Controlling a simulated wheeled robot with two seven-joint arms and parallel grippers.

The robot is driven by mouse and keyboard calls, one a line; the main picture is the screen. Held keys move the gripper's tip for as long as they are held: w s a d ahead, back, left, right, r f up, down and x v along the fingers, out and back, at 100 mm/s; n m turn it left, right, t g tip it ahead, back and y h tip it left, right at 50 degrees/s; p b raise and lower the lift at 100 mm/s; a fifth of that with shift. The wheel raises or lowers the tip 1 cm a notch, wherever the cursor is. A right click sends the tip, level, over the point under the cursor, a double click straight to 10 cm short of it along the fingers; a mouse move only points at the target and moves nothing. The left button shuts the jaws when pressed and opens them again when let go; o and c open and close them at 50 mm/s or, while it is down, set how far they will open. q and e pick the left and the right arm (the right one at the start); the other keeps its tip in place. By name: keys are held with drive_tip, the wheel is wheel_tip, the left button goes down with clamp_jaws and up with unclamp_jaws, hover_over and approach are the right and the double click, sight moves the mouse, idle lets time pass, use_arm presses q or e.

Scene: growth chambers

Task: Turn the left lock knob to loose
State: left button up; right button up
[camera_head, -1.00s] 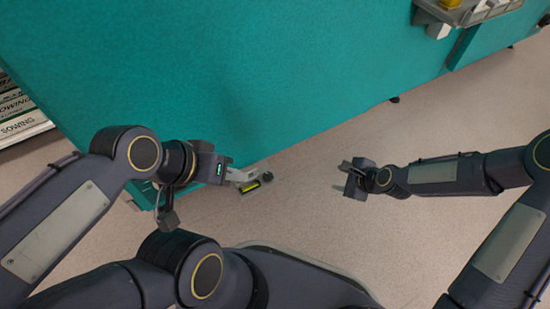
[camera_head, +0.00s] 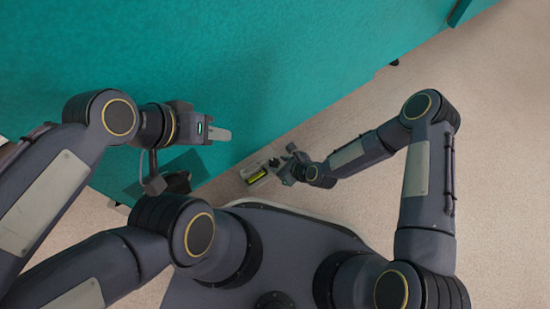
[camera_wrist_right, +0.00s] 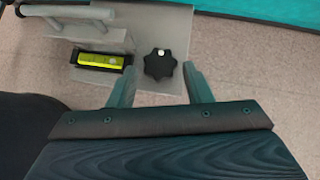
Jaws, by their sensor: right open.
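The lock knob (camera_wrist_right: 159,64) is a black, lobed knob with a light centre, on a grey bracket (camera_wrist_right: 100,32) in the right wrist view. My right gripper (camera_wrist_right: 160,85) is open, its two fingers apart on either side of the knob's near side; I cannot tell whether they touch it. In the head view my right gripper (camera_head: 283,165) is at the bracket (camera_head: 251,172) and hides the knob. My left gripper (camera_head: 220,134) is held out over the teal surface, away from the bracket; its fingers look close together, but I cannot tell if they are shut.
A yellow-green spirit level (camera_wrist_right: 100,60) sits on the bracket beside the knob, left of it in the right wrist view. A large teal panel (camera_head: 270,60) fills the upper left of the head view. Pale speckled floor (camera_head: 485,130) lies open at the right.

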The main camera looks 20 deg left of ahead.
drive_tip(key=shift+w+a+f, duration=0.15)
drive_tip(key=shift+a+f, duration=0.1)
drive_tip(key=shift+f, duration=0.05)
drive_tip(key=c, duration=0.7)
